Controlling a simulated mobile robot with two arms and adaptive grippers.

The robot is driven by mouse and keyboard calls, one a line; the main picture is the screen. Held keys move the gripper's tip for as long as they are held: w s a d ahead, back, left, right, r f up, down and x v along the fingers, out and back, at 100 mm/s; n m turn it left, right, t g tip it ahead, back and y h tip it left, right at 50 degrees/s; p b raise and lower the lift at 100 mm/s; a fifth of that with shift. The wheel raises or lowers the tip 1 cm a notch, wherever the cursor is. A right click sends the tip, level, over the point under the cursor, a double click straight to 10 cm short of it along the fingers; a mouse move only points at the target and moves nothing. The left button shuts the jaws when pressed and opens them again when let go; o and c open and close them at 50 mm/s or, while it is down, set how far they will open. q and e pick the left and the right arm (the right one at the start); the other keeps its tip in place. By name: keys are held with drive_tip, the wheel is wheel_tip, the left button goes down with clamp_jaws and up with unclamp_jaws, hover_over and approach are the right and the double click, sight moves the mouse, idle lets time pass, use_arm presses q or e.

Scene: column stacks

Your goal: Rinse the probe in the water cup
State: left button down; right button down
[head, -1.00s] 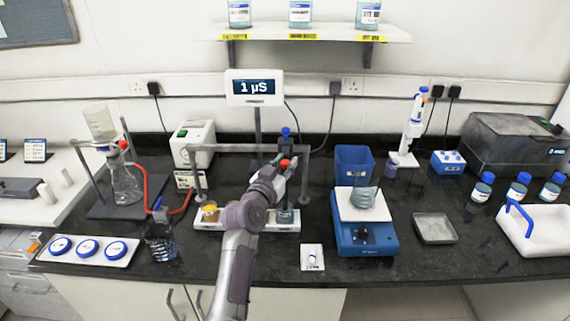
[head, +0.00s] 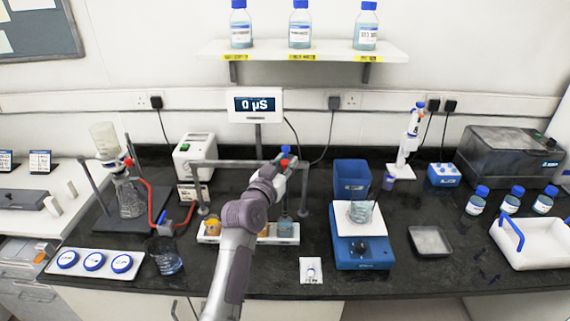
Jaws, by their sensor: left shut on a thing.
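My left gripper (head: 280,168) is shut on the probe (head: 284,162), whose red top shows at the jaws, above the right end of a white cup tray (head: 245,240). My arm and gripper hide most of the probe and its lower tip. A clear cup with bluish liquid, seemingly the water cup (head: 285,229), stands on the tray's right end, below the gripper. I cannot tell whether the tip is inside it. The meter display (head: 255,105) reads 0 µS. My right gripper is not in view.
An orange cup (head: 212,226) stands on the tray's left end. A grey frame (head: 230,163) spans behind the tray. A blue balance (head: 362,252) with a beaker (head: 361,212) is to the right, and a dark-blue-liquid beaker (head: 165,256) to the left. A small white dish (head: 311,271) lies in front.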

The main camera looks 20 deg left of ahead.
use_arm(q)
drive_tip(key=shift+r, duration=0.45)
drive_tip(key=c, duration=0.9)
unclamp_jaws()
drive_tip(key=shift+f, duration=0.15)
drive_tip(key=shift+f, duration=0.1)
drive_tip(key=shift+s, duration=0.1)
drive_tip(key=s, duration=0.4)
drive_tip(key=s+a, duration=0.1)
drive_tip(key=s, duration=0.6)
drive_tip(key=shift+s+a, duration=0.15)
drive_tip(key=shift+s, duration=0.25)
